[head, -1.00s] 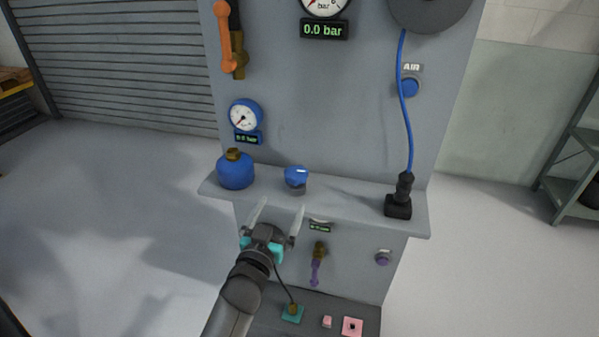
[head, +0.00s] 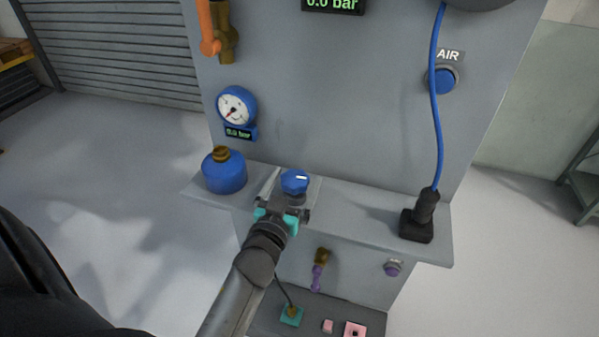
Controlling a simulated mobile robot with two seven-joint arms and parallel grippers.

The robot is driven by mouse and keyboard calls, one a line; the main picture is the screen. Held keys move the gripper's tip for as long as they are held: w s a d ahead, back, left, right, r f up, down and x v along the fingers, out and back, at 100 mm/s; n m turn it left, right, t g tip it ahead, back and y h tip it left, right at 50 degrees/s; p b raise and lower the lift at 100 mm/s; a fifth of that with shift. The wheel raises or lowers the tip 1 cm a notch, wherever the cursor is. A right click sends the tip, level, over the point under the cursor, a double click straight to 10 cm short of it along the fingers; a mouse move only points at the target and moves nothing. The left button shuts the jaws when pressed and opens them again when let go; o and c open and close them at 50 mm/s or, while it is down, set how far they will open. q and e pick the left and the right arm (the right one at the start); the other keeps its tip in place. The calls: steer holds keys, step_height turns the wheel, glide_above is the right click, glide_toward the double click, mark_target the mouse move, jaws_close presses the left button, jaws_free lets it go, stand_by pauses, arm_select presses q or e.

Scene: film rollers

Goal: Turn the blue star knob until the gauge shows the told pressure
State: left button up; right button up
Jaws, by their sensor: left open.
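The blue star knob (head: 295,181) with a white mark on top sits on the grey shelf (head: 352,207) of the panel. My left gripper (head: 289,186) is open at the knob, with one finger showing on its left side; the other finger is mostly hidden behind the knob. I cannot tell whether the fingers touch it. The small blue-rimmed gauge (head: 236,106) on the panel has a display (head: 239,133) reading 0.0 bar. A larger display (head: 333,5) at the top edge also reads 0.0 bar. My right gripper is not in view.
A blue canister (head: 225,173) stands left of the knob. A black tool (head: 418,222) with a blue hose (head: 435,110) stands at the shelf's right end. An orange-handled valve (head: 208,28) is at upper left. A purple lever (head: 317,277) hangs below the shelf.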

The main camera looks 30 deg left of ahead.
arm_select(q)
steer(key=shift+w, duration=0.15)
steer(key=shift+r, duration=0.1)
steer(key=c, duration=1.3)
